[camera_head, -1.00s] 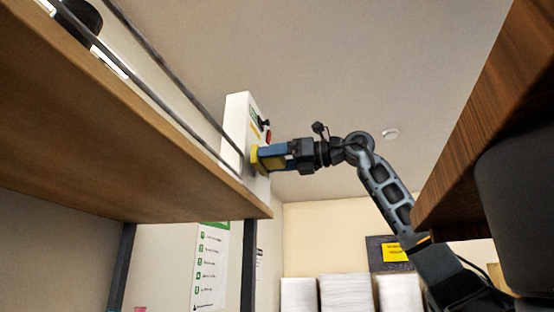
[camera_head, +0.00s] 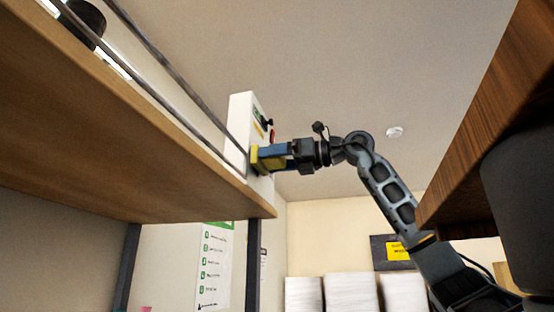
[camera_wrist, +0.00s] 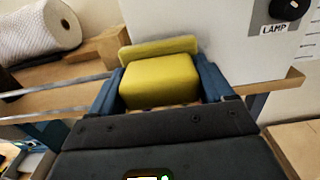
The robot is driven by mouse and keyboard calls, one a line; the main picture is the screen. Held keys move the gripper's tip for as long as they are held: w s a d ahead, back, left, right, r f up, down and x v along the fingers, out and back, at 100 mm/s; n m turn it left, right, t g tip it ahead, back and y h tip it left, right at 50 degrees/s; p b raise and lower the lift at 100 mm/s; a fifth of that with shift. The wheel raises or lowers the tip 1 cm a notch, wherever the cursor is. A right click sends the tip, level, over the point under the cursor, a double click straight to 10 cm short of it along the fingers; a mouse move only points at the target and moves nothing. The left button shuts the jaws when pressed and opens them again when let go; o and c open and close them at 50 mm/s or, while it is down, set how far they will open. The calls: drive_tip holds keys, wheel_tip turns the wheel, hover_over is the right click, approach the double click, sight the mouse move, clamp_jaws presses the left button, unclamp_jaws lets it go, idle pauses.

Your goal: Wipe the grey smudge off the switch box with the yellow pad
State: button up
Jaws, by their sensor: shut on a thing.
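The white switch box (camera_head: 239,112) stands at the end of the wooden shelf in the head view. Its front also shows in the wrist view (camera_wrist: 225,35), with a black knob (camera_wrist: 288,10) above a LAMP label. My gripper (camera_head: 268,158) is shut on the yellow pad (camera_wrist: 160,80), which has a thick block and a flat yellow plate at its far side. The pad is at the lower part of the box's front, touching or very close to it; I cannot tell which. No grey smudge shows; the pad and gripper hide part of the face.
The wooden shelf (camera_head: 120,130) with metal rails is at left. A roll of bubble wrap (camera_wrist: 38,32) and a brown block (camera_wrist: 98,48) lie beyond the pad in the wrist view. A dark wooden edge (camera_head: 485,140) hangs at right. White stacks (camera_head: 350,292) stand at the back.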

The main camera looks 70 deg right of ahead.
drive_tip(key=shift+w, duration=0.5)
drive_tip(key=shift+d+r+p, duration=0.15)
drive_tip(key=shift+d+p, duration=0.85)
drive_tip(key=shift+d, duration=0.85)
drive_tip(key=shift+w+d+p, duration=0.2)
drive_tip(key=shift+d+p, duration=0.55)
drive_tip(key=shift+p, duration=0.05)
drive_tip(key=shift+w+d, duration=0.1)
drive_tip(key=shift+d, duration=1)
